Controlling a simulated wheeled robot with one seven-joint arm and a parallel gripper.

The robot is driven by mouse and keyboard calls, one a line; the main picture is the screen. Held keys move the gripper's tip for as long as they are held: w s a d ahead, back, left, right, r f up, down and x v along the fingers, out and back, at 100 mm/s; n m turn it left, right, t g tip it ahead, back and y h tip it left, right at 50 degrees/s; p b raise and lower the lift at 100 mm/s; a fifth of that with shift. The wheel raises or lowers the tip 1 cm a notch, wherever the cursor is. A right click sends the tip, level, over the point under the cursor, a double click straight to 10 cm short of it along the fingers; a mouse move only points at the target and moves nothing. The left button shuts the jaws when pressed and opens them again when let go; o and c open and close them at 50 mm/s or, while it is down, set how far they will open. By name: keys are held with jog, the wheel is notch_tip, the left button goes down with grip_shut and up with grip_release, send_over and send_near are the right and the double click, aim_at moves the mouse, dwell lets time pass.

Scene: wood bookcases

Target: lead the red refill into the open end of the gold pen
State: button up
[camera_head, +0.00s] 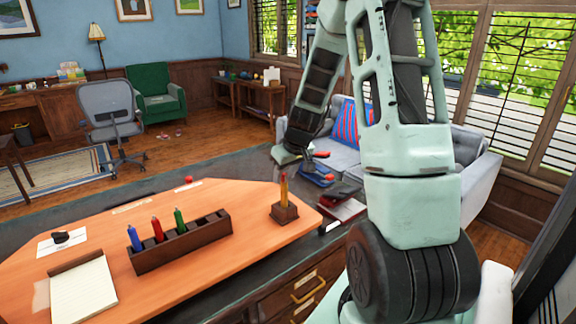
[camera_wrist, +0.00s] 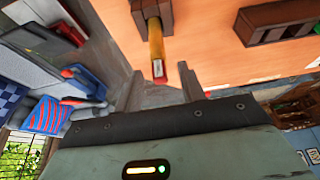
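The gold pen (camera_head: 284,192) stands upright in a small dark wooden block (camera_head: 285,213) near the right end of the desk. It also shows in the wrist view (camera_wrist: 156,40), with a red and pale piece at its near end (camera_wrist: 159,71). I cannot tell how deep this red piece sits in the pen. My gripper (camera_head: 283,160) is just above the pen. In the wrist view my gripper (camera_wrist: 163,86) has its two fingers spread, one on each side of the pen's end, with gaps. A red pointed stick (camera_head: 157,230) stands in the rack.
A notepad (camera_head: 84,292) lies at left and a red ball (camera_head: 189,180) at the desk's back edge.

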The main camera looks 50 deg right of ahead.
jog(key=b+v, duration=0.1)
jog(key=v, duration=1.6)
jog(key=shift+r, duration=0.15)
jog(key=shift+a, duration=0.1)
jog(key=w+a+f+n+g+y, duration=0.1)
jog(key=a+f+n, duration=0.15)
jog(key=a, duration=0.95)
jog(key=a+f+n+g+y, duration=0.1)
jog(key=a+f+n, duration=0.15)
jog(key=a, duration=0.95)
jog(key=s+a+f+n+g, duration=0.1)
jog(key=s+a+f+n, duration=0.1)
jog(key=s+a, duration=0.6)
jog(key=s+a+f+n+g, duration=0.1)
jog(key=s+a+f+n, duration=0.2)
jog(key=s+a, duration=0.6)
jog(key=shift+a+f, duration=0.55)
jog(key=shift+a, duration=0.2)
